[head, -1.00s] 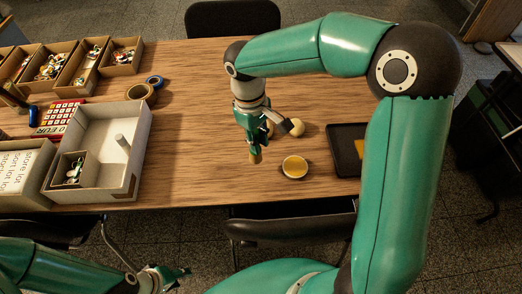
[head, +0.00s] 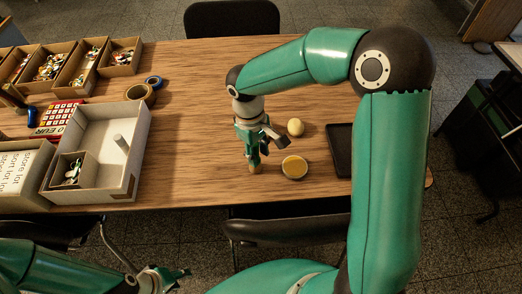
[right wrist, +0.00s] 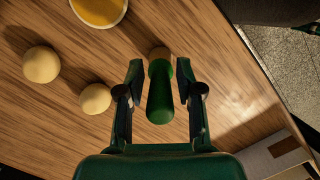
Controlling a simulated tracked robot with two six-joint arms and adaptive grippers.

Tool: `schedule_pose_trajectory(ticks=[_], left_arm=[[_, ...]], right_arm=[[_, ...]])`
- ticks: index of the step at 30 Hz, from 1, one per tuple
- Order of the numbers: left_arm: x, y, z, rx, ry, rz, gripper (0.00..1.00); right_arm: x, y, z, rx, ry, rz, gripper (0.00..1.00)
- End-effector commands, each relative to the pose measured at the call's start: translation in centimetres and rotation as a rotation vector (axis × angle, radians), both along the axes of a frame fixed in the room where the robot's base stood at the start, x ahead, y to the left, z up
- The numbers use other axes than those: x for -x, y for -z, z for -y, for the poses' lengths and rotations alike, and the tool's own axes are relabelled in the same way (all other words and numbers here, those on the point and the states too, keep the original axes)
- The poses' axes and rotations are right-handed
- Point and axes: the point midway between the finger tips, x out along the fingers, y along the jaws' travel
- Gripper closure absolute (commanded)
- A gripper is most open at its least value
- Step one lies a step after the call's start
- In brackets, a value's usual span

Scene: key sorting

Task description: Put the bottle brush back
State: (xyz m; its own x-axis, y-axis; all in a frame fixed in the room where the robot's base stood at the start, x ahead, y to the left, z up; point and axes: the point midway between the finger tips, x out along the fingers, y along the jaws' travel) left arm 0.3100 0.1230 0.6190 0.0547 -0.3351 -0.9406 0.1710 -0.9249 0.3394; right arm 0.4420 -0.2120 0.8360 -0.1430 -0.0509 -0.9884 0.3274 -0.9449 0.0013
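A green, rod-like thing with a tan end (right wrist: 160,108) stands between the fingers of my right gripper (right wrist: 160,88); I take it to be the bottle brush. A narrow gap shows on each side of it, so the fingers look open around it. In the head view my right gripper (head: 257,150) points down low over the table, left of the yellow-filled bowl, with the tan end (head: 255,167) below it. Whether that end touches the table is unclear. My left gripper (head: 165,279) is low in front of the table; its finger opening is unclear.
A yellow-filled bowl (head: 294,167), a pale ball (head: 295,127) and a dark tray (head: 340,150) lie to the right; the wrist view shows a second ball (right wrist: 95,99). A light box (head: 138,153), tape rolls (head: 141,94) and key boxes (head: 121,58) are left. The table between is clear.

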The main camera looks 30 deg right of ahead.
Motion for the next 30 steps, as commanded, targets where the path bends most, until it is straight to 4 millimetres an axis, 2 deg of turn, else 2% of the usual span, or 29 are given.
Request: schedule_pose_trajectory(ticks=[9,14,17,30], left_arm=[[0.0,-0.1,0.0,0.0,0.0,0.0,0.6],[0.0,-0.3,0.0,0.0,0.0,0.0,0.6],[0.0,-0.3,0.0,0.0,0.0,0.0,0.6],[0.0,-0.8,0.0,0.0,0.0,0.0,0.6]], right_arm=[[0.0,-0.1,0.0,0.0,-0.001,0.0,0.53],[-0.2,-0.9,-0.1,0.0,0.0,0.003,0.53],[-0.4,-2.2,-0.1,0.0,-0.001,0.004,0.53],[-1.6,-10.4,-0.6,0.0,-0.001,0.003,0.53]])
